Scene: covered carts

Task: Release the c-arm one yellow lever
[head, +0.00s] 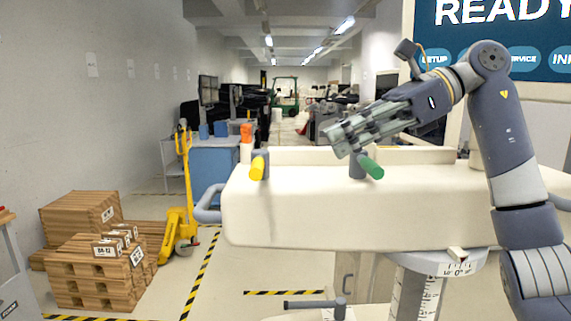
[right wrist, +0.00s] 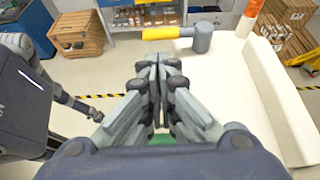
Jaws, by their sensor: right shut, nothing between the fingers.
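The white c-arm body (head: 330,210) spans the middle of the head view. Its yellow lever (head: 258,167) sits on a grey mount at the left end. In the right wrist view the yellow lever (right wrist: 168,32) lies beyond the fingertips, pointing left from its grey knob. A green lever (head: 371,167) sits on a second grey mount further right. My right gripper (head: 336,141) is shut and empty, above and left of the green lever, apart from the yellow one. It also fills the middle of the right wrist view (right wrist: 157,62). My left gripper does not show in the head view.
A grey handle (head: 206,206) sticks out at the c-arm's left end. An orange-and-white post (head: 246,143) rises behind the yellow lever. Wooden crates (head: 90,270) and a yellow pallet jack (head: 180,220) stand on the floor at left. The space above the c-arm between the levers is clear.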

